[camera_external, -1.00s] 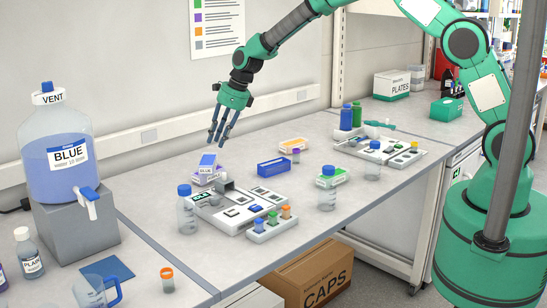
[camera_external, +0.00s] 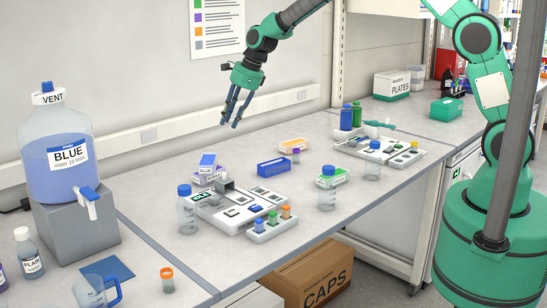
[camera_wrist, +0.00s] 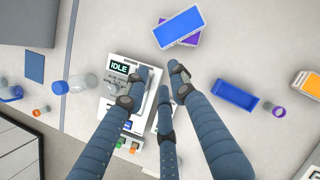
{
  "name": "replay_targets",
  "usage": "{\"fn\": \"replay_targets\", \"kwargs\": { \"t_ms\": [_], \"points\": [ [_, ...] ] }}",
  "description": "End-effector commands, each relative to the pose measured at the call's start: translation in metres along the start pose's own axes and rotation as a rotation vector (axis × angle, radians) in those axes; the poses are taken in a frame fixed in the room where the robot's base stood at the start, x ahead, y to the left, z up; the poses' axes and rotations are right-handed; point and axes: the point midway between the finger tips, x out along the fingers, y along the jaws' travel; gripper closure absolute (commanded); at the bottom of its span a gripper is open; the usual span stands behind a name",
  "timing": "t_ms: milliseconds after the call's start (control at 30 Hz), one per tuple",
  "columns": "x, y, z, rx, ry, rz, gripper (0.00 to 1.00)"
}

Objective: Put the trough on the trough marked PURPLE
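A blue-topped trough (camera_external: 207,160) with a label reading BLUE sits crosswise on a purple-edged trough (camera_external: 202,180) near the back of the bench. The wrist view shows the blue-topped trough (camera_wrist: 179,24) covering most of the purple one (camera_wrist: 190,42). The lower trough's label cannot be read. An empty-looking blue trough (camera_external: 274,167) lies to their right; it also shows in the wrist view (camera_wrist: 235,97). My gripper (camera_external: 231,124) hangs in the air above the stack, fingers spread and pointing down, apart from everything. In the wrist view my gripper (camera_wrist: 155,88) is open and empty.
A white instrument (camera_external: 235,208) marked IDLE in the wrist view stands in front of the stack. A clear bottle (camera_external: 187,212) is at its left. An orange-edged trough (camera_external: 293,145) stands behind right. A large BLUE carboy (camera_external: 58,180) is far left.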

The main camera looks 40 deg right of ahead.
Motion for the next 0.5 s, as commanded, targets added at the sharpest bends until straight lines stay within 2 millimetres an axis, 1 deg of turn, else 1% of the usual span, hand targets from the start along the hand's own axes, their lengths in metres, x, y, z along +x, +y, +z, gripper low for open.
{"fn": "replay_targets", "kwargs": {
  "t_ms": [33, 100, 300, 367, 500],
  "points": [
    [-0.022, 0.000, -0.004, -0.049, -0.002, -0.009, 0.75],
    [-0.048, 0.004, -0.011, -0.126, 0.000, -0.017, 0.75],
    [-0.120, 0.017, -0.037, -0.357, 0.010, -0.042, 0.75],
    [-0.141, 0.021, -0.045, -0.426, 0.015, -0.050, 0.75],
    [-0.186, 0.036, -0.067, -0.585, 0.028, -0.066, 0.75]
  ]
}}
